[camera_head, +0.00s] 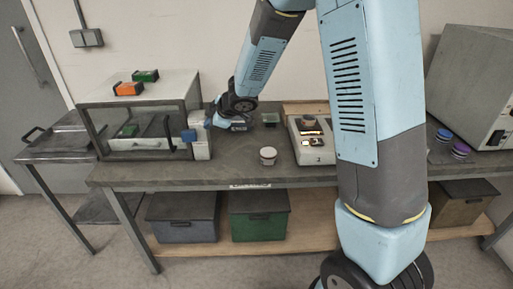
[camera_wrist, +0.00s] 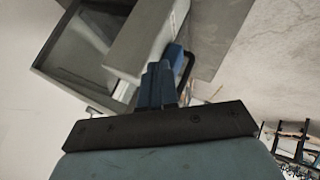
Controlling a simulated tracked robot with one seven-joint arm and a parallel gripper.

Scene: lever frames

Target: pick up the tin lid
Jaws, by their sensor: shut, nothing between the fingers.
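A small round tin (camera_head: 267,160) with a pale, flat tin lid (camera_head: 268,151) on top stands near the front edge of the workbench in the head view. My gripper (camera_head: 211,124) is left of the tin and farther back, beside the right end of the glass-fronted cabinet. In the wrist view my gripper (camera_wrist: 160,84) has its blue fingers together with nothing between them. They point toward the pale box and the cabinet; whether they touch anything cannot be told. The tin and its lid do not show in the wrist view.
The glass-fronted cabinet (camera_head: 139,130) and a pale box with blue parts (camera_head: 201,145) stand left of the tin. My arm hides part of the bench.

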